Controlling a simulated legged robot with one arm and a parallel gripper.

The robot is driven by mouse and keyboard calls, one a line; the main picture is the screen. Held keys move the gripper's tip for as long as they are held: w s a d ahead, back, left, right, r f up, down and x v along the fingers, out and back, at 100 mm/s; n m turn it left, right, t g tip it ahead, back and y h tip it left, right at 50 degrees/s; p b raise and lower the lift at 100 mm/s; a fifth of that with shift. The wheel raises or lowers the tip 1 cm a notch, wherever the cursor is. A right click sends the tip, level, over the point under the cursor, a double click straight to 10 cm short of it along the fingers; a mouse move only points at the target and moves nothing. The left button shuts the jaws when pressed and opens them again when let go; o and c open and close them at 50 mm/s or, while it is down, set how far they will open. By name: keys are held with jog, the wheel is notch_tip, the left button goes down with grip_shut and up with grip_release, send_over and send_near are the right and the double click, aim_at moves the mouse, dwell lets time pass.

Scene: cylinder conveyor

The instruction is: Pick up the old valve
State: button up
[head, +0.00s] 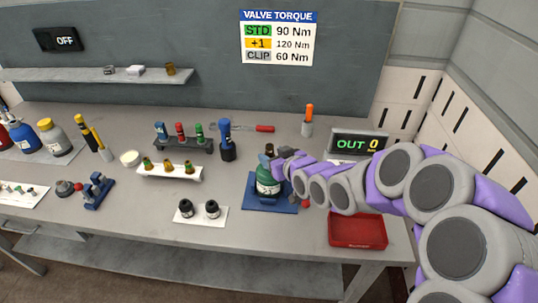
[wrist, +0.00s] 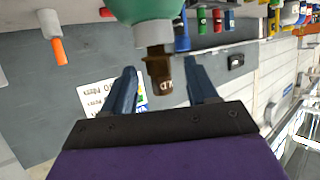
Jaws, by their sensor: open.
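A green cylinder (head: 268,182) stands upright in a blue holder (head: 257,199) on the workbench. The old valve (head: 269,150) is a brownish brass piece on the cylinder's top. In the wrist view, which looks upside down, the valve (wrist: 160,74) hangs from the pale neck of the green cylinder (wrist: 146,9). My gripper (head: 281,161) is at the valve from the right. Its two blue fingers (wrist: 162,68) are open, one on each side of the valve, with visible gaps. The far side of the valve is hidden.
A red tray (head: 357,231) sits at the bench's front right, below my arm. An OUT 0 display (head: 358,143) stands behind the arm.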

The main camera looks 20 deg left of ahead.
aim_at(267, 149)
jog(key=b+x, duration=0.1)
jog(key=x, duration=0.4)
jog(key=shift+r, duration=0.15)
jog(key=shift+d, duration=0.15)
jog(key=shift+c, duration=1.3)
jog(key=c, duration=0.7)
jog(key=shift+r, duration=0.25)
jog(key=shift+r+p, duration=0.65)
jog(key=shift+r, duration=0.95)
jog(key=s+d+b, duration=0.1)
jog(key=s+d, duration=0.1)
jog(key=s, duration=0.2)
jog(key=s+d+r, duration=0.1)
jog(key=s+d, duration=0.2)
jog(key=s, duration=0.2)
jog(key=s+d+b, duration=0.1)
jog(key=s+d, duration=0.2)
jog(key=s, duration=0.1)
jog(key=shift+s+r+b, duration=0.2)
jog(key=shift+s+b, duration=0.1)
jog(key=shift+s, duration=0.1)
